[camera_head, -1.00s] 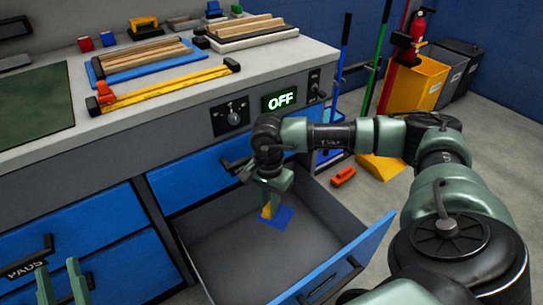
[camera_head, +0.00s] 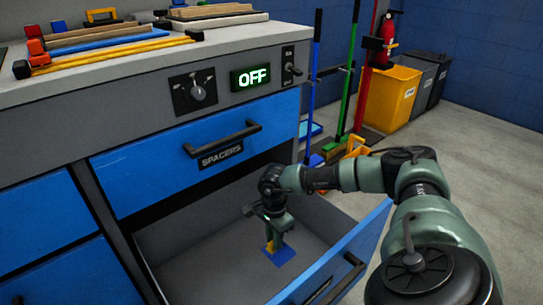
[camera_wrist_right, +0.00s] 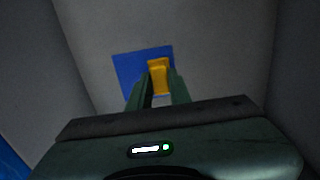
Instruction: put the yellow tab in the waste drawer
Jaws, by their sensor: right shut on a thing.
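The yellow tab (camera_head: 270,246) is between the fingers of my right gripper (camera_head: 273,238), which is shut on it and points down inside the open lower drawer (camera_head: 190,262). In the right wrist view the yellow tab (camera_wrist_right: 159,75) sticks out past the fingertips of the right gripper (camera_wrist_right: 158,86). A blue square (camera_head: 280,256) shows just beyond the tab, over the grey drawer floor. It also shows in the wrist view (camera_wrist_right: 128,66). I cannot tell whether the tab touches it. My left gripper is out of view.
The closed drawer labelled SPACERS (camera_head: 200,150) sits above the open one. The open drawer's blue front (camera_head: 345,255) stands to the right of the gripper. The counter (camera_head: 95,80) holds bars and boards. Brooms and a yellow bin (camera_head: 392,95) stand behind.

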